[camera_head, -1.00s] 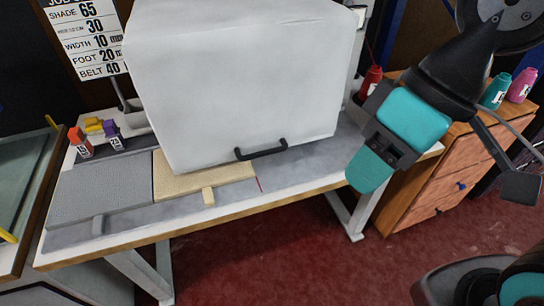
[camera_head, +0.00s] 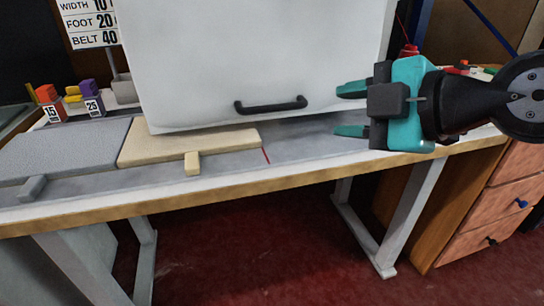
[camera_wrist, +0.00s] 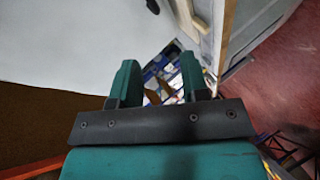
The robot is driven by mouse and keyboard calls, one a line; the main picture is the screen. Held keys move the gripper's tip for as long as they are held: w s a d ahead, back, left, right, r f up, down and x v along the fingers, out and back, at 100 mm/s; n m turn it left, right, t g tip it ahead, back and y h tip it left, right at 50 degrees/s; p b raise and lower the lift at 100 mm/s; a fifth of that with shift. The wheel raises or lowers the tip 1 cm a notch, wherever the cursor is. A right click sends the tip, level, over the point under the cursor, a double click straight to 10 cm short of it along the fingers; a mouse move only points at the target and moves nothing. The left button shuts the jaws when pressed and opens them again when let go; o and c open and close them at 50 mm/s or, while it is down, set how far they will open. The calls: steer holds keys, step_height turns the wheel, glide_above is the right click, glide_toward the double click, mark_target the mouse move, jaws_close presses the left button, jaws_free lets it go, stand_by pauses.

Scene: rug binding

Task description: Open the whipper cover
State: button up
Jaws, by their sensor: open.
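The whipper cover (camera_head: 250,60) is a large white box standing on the table, its front face towards me. A black bar handle (camera_head: 270,105) is fixed low on that face. The cover looks closed, with its lower edge down near the table surface. My gripper (camera_head: 350,110) is open and empty to the right of the handle, its two teal fingers pointing left, apart from the handle. In the wrist view the two fingers (camera_wrist: 163,85) are spread, and a pale surface fills the upper left.
A beige board (camera_head: 180,145) with a tab and a grey board (camera_head: 60,150) lie on the table left of the handle. Numbered blocks (camera_head: 90,105) stand at the back left. A wooden drawer cabinet (camera_head: 480,210) stands at the right. The floor in front is clear.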

step_height(320, 180, down, 4)
steer(key=w+n+t+b, duration=0.1)
steer(key=n+t+b, duration=0.1)
steer(key=b, duration=0.1)
steer(key=n+p, duration=0.1)
steer(key=p, duration=0.6)
glide_toward(274, 109)
steer(key=shift+t+y, duration=0.3)
steer(key=x, duration=0.3)
steer(key=p+x, duration=0.1)
steer(key=x, duration=0.6)
steer(key=shift+w+a+f, duration=0.2)
steer(key=shift+w+f, duration=0.05)
steer(key=shift+f, duration=0.2)
steer(key=shift+p, duration=0.3)
jaws_close()
